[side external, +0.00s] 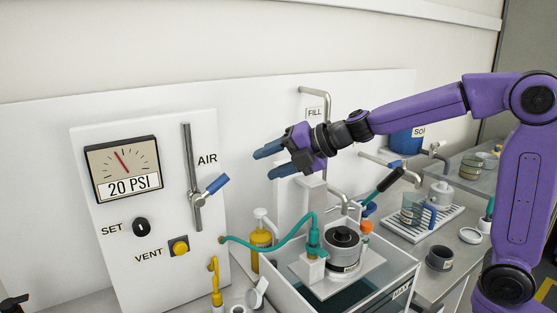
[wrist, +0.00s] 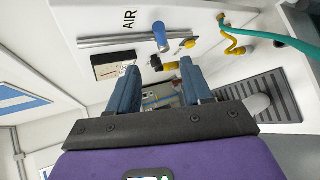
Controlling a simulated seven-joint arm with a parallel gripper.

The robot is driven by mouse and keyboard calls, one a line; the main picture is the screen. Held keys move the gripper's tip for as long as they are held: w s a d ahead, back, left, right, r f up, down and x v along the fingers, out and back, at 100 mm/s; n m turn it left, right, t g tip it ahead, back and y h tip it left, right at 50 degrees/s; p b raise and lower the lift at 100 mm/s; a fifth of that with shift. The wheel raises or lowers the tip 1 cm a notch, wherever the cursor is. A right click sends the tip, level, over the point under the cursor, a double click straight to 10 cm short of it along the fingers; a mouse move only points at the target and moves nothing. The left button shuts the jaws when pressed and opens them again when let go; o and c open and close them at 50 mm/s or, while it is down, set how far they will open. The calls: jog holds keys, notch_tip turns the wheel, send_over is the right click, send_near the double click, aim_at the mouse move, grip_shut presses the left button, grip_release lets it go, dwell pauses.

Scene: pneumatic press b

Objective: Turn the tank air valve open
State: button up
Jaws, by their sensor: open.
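The air valve is a lever with a blue handle (side external: 216,185) on the white panel (side external: 95,155), beside the label AIR. The lever joins a vertical grey pipe (side external: 189,155), and its handle slants up to the right. In the wrist view the blue handle (wrist: 161,37) lies beyond and between the fingertips. My gripper (side external: 265,163) is open and empty, to the right of the handle and apart from it. Its two blue-grey fingers (wrist: 158,65) point toward the panel.
The gauge (side external: 122,168) on the panel reads 20 PSI. Below are a black SET knob (side external: 141,226) and a yellow VENT button (side external: 180,247). A green hose (side external: 285,238) runs to the press (side external: 343,245) in a tank below my gripper. A yellow bottle (side external: 261,238) stands nearby.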

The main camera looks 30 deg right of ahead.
aim_at(212, 188)
jog(key=shift+s+d+r, duration=0.3)
jog(key=shift+s+d, duration=0.1)
jog(key=shift+s, duration=0.15)
jog(key=shift+c, duration=0.3)
